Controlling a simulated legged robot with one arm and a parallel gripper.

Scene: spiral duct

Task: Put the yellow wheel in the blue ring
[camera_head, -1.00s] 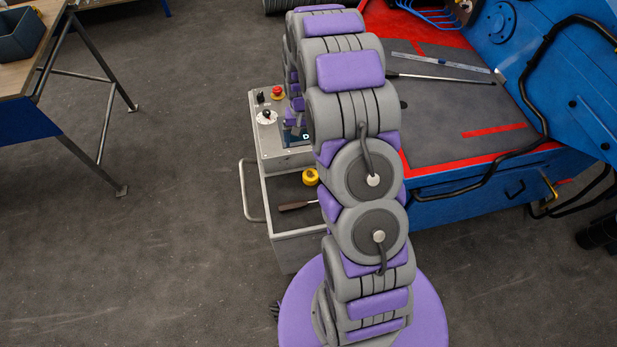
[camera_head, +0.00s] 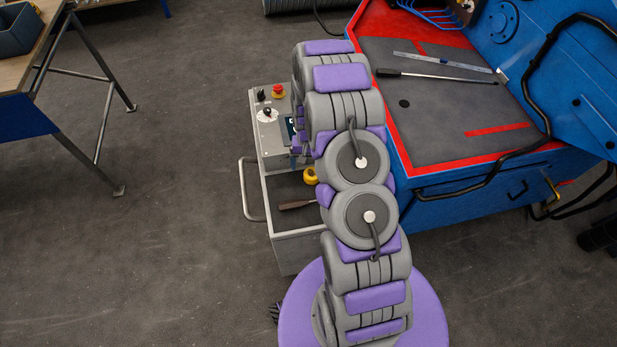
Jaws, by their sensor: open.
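The small yellow wheel (camera_head: 310,176) lies in the open tray of the grey control box, its right side close to or hidden behind my arm. My gripper (camera_head: 298,141) shows only in part as small purple pieces at the left edge of my arm, over the right side of the control panel and above the wheel in the picture. It is open, and its fingertips are mostly hidden. No loose blue ring can be made out. A round blue flange (camera_head: 502,19) sits on the blue machine's upright panel at the upper right.
The grey control box (camera_head: 297,247) has a red button (camera_head: 278,91), a dial and a side handle. A brown-handled tool (camera_head: 296,205) lies in its tray. The machine's grey bed (camera_head: 450,120) holds a long bar and a ruler. A workbench (camera_head: 25,75) stands left; floor between is clear.

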